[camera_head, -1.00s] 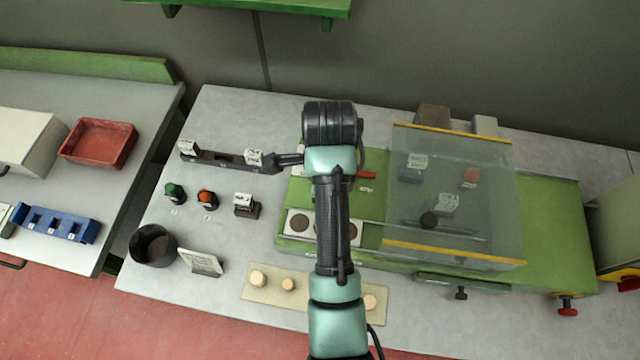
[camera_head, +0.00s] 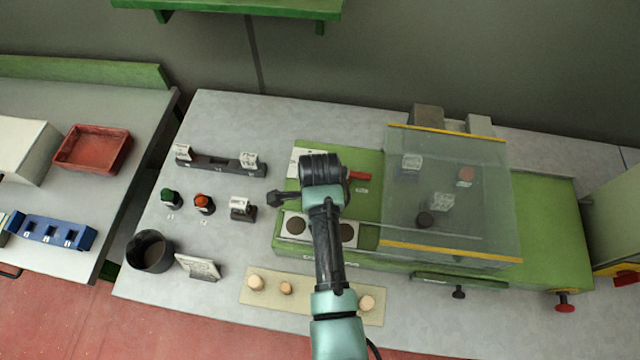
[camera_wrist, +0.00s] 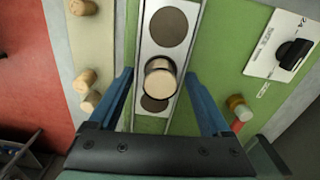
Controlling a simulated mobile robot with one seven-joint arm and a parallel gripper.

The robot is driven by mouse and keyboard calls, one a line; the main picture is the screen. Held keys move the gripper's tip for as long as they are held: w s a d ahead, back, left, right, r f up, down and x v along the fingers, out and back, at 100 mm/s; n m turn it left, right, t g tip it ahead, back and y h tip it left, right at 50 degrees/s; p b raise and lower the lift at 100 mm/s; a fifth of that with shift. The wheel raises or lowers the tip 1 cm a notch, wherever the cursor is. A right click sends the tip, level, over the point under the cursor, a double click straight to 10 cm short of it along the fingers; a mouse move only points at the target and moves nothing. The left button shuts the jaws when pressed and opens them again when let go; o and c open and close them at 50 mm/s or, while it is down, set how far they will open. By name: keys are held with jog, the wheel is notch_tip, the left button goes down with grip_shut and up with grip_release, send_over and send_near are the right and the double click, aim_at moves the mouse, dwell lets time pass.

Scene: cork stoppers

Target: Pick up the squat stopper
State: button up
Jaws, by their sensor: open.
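A short, wide, pale-topped stopper (camera_wrist: 159,80) shows in the wrist view over a light strip (camera_wrist: 146,55) with brown discs, and I take it for the squat stopper. My gripper (camera_wrist: 160,74) is open, with one blue finger on each side of it in the picture; I see no contact. How far below the fingertips it is, I cannot tell. In the head view my arm hides this stopper and my fingertips; the strip (camera_head: 321,231) shows beside the arm. Other corks (camera_head: 256,283) (camera_head: 286,288) (camera_head: 367,303) stand on a tan board (camera_head: 312,298).
A clear guard (camera_head: 450,190) with yellow edges stands close to the right of my arm. A red handle (camera_head: 358,176) lies behind the strip.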

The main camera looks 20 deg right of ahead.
grip_shut()
dwell(0.4)
